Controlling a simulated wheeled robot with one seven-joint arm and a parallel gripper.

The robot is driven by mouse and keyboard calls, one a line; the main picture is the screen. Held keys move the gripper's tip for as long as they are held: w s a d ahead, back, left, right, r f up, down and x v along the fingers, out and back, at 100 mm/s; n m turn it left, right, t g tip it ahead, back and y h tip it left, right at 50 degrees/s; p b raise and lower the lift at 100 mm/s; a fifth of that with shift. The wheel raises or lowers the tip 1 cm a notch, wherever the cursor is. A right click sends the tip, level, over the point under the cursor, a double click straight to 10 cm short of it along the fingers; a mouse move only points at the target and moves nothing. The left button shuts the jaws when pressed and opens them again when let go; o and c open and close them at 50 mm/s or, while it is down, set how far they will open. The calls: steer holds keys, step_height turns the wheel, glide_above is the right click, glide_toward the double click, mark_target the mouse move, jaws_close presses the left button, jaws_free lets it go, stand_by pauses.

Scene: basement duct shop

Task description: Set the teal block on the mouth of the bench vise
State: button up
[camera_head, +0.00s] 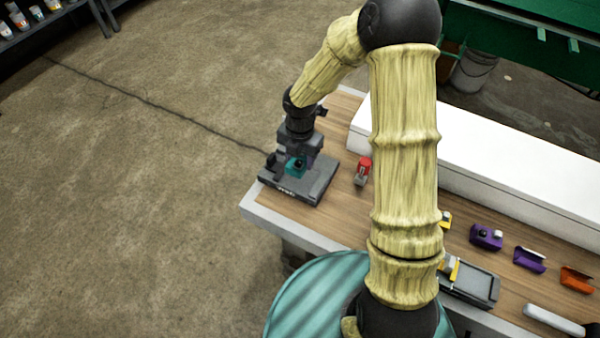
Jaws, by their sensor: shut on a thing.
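The teal block (295,168) is at the end of my arm, near the left corner of the bench. My gripper (297,158) points down and is shut on it, partly hiding it. Directly below and around it is a dark grey metal fixture with a broad flat base, which looks like the bench vise (312,187). The block appears over the vise's middle. From this angle I cannot tell whether it touches the vise. The vise's mouth is hidden behind the block and gripper.
The wooden bench (342,208) also bears a small red object (363,171) right of the vise, a long white box (505,165), purple pieces (486,237), an orange piece (577,279) and a grey tray-like item (472,286). Open floor (130,200) lies left.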

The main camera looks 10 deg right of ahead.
mark_target(300, 159)
steer(key=shift+f, duration=1.45)
steer(key=shift+f, duration=1.85)
steer(key=shift+f, duration=0.1)
steer(key=o, duration=1.3)
steer(key=shift+c, duration=0.2)
step_height(300, 159, up, 12)
steer(key=shift+r, duration=0.1)
